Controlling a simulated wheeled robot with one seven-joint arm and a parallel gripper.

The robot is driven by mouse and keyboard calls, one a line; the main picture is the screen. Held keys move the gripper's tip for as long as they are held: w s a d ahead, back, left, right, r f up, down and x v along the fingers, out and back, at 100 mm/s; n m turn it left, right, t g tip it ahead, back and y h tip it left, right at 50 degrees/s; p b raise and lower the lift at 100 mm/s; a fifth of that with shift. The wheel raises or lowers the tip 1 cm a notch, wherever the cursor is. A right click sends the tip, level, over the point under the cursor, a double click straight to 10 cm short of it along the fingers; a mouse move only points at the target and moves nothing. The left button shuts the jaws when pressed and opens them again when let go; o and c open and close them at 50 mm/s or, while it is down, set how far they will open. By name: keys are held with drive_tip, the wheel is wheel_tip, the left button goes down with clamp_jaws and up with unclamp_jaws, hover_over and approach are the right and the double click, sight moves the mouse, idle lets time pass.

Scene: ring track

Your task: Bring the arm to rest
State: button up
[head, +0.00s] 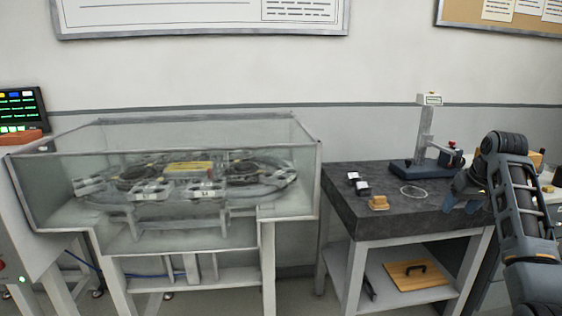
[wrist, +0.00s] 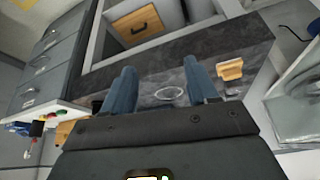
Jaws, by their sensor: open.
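My gripper (head: 462,203) is at the right in the head view, above the right end of the dark stone table (head: 340,203). In the wrist view its two blue fingers (wrist: 162,84) are spread apart with nothing between them. A thin pale ring outline (head: 413,191) lies on the table top; it also shows in the wrist view (wrist: 170,94), beyond the gripper's body and between the fingers. My arm is bent at the right edge of the head view and hides part of what is behind it.
A glass-walled case (head: 50,190) with a ring track (head: 185,182) stands at the left. A wooden board (head: 415,275) lies on the shelf below. Grey drawers (wrist: 45,75) stand alongside.

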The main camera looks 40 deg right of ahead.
drive_tip(key=w+a+f+n+t, duration=0.1)
drive_tip(key=w+a+f+t, duration=0.1)
drive_tip(key=w+a+f, duration=0.6)
drive_tip(key=s+a+f+n+t, duration=0.1)
drive_tip(key=a+f, duration=0.4)
drive_tip(key=a, duration=0.5)
drive_tip(key=s+a+f+t, duration=0.1)
drive_tip(key=a+f, duration=0.3)
drive_tip(key=a, duration=0.6)
drive_tip(key=a+f+n+t, duration=0.1)
drive_tip(key=a+f, duration=0.4)
drive_tip(key=a, duration=0.4)
drive_tip(key=s+a+r+n+t, duration=0.2)
drive_tip(key=s+a+r+t, duration=0.15)
drive_tip(key=s+a, duration=1.15)
drive_tip(key=s+a+r+n+t+y, duration=0.3)
drive_tip(key=s+a+r+n, duration=0.1)
drive_tip(key=s+r, duration=0.8)
wheel_tip(320, 180, up, 2)
drive_tip(key=shift+s+a, duration=0.4)
drive_tip(key=shift+a, duration=0.25)
drive_tip(key=shift+c, duration=0.2)
